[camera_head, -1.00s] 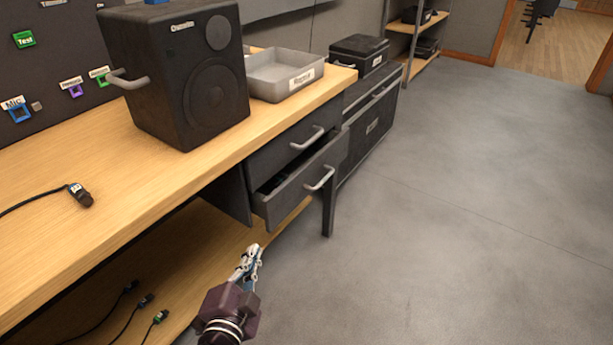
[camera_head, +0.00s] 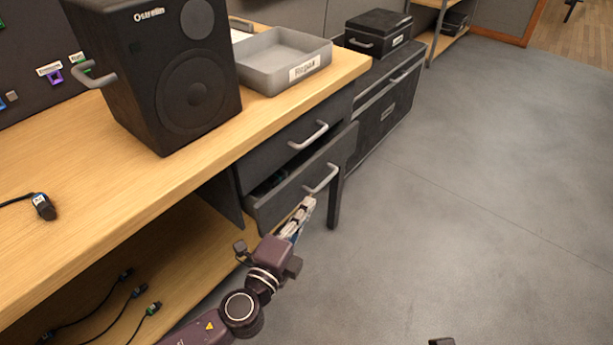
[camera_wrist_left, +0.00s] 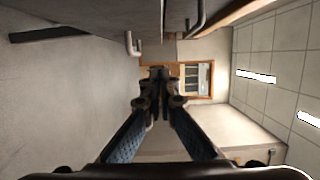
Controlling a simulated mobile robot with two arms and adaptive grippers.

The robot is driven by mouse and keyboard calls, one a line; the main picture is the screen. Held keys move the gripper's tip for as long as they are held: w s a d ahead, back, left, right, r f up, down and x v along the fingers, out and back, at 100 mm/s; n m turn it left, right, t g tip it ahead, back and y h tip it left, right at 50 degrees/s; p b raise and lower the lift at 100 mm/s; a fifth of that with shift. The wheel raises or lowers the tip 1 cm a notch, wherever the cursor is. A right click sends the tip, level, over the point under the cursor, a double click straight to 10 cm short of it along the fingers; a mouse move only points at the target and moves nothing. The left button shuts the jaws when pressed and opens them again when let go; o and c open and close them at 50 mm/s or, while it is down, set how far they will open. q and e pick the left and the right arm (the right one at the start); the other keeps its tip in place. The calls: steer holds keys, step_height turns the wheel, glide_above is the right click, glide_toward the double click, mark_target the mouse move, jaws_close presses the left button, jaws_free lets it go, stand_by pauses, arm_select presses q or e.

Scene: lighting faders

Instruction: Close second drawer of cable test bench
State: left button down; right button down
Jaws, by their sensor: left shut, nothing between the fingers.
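The second drawer (camera_head: 300,190) of the bench stands partly open, below a closed upper drawer (camera_head: 285,148). Its front has a pale grey bar handle (camera_head: 322,179). My left gripper (camera_head: 306,205) is just below and in front of that drawer front, close to the handle; I cannot tell whether it touches. In the left wrist view the fingers (camera_wrist_left: 159,72) meet at their tips with nothing between them, and a handle (camera_wrist_left: 132,44) shows to their left. A small dark object at the bottom edge of the head view may be part of my right arm; its gripper does not show.
A black speaker (camera_head: 155,75) and a grey tray (camera_head: 285,62) stand on the wooden bench top (camera_head: 130,180). Cables lie on the lower shelf (camera_head: 190,255). A dark cabinet with a black box (camera_head: 378,33) stands beyond the drawers. The grey floor (camera_head: 450,220) to the right is clear.

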mark_target(296, 179)
arm_select(q)
steer(key=shift+w+a+b, duration=0.1)
steer(key=shift+w+a, duration=0.05)
steer(key=shift+w, duration=1.35)
steer(key=shift+w+a+b, duration=0.1)
steer(key=shift+w+a, duration=0.1)
steer(key=shift+w, duration=1.25)
steer(key=shift+w+a+b, duration=0.1)
steer(key=shift+w+a, duration=0.05)
steer(key=shift+w, duration=1.35)
arm_select(e)
steer(key=shift+w+a+t, duration=0.2)
steer(key=shift+w+t, duration=0.1)
steer(key=shift+w, duration=0.55)
arm_select(q)
steer(key=shift+a+f, duration=0.1)
arm_select(e)
steer(key=shift+w, duration=0.1)
